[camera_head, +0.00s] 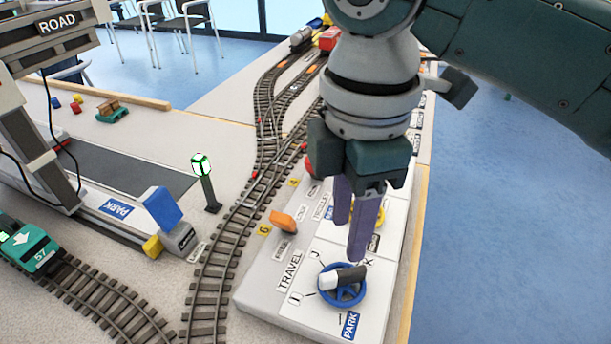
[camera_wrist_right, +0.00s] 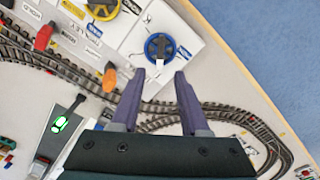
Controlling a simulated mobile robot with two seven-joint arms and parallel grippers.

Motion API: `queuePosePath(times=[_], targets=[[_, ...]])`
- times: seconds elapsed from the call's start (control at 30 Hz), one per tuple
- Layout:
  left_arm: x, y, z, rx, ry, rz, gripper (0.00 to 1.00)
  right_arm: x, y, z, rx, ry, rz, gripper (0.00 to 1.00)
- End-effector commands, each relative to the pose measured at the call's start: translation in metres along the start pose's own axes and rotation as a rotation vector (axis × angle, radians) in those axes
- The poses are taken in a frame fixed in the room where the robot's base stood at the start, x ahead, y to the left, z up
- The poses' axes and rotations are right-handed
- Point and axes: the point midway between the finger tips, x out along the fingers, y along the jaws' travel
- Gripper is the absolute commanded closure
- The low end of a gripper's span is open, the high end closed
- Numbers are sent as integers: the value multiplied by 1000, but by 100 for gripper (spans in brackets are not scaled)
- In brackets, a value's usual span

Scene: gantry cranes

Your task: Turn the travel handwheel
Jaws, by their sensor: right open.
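The travel handwheel (camera_head: 330,297) is a small blue spoked wheel on the white control panel (camera_head: 322,252), beside the TRAVEL label. A white and dark grey grip lies across its top in the head view. My right gripper (camera_head: 352,235) points down above the panel, its purple fingers open and empty, just behind and above the wheel. In the right wrist view the wheel (camera_wrist_right: 158,47) shows ahead of the open fingertips (camera_wrist_right: 158,72), roughly centred between them, apart from them. My left gripper is in neither view.
An orange lever (camera_head: 283,220) stands left of the wheel. A yellow wheel (camera_wrist_right: 103,8) sits further along the panel. Railway track (camera_head: 225,255) runs along the panel's left, with a green signal post (camera_head: 202,166) beyond. Blue floor (camera_head: 505,240) lies right of the table edge.

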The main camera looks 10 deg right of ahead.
Motion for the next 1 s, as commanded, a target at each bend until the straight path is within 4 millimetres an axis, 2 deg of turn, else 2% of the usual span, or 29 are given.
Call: queuePosePath(times=[0.3, 0.43, 0.6, 0.83, 0.87, 1.0], targets=[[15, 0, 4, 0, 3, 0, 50, 62, -1, 0, 2, -1, -3, 55], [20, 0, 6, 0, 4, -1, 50, 79, -1, 0, 2, 0, -1, 55], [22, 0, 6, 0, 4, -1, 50, 88, -1, 0, 2, 1, 0, 55], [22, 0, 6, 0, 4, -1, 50, 89, -1, 0, 1, 1, 1, 55], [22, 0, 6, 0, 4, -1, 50, 89, -1, 0, 2, 1, 1, 56], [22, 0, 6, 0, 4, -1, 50, 88, -1, 0, 2, 1, 1, 72]])
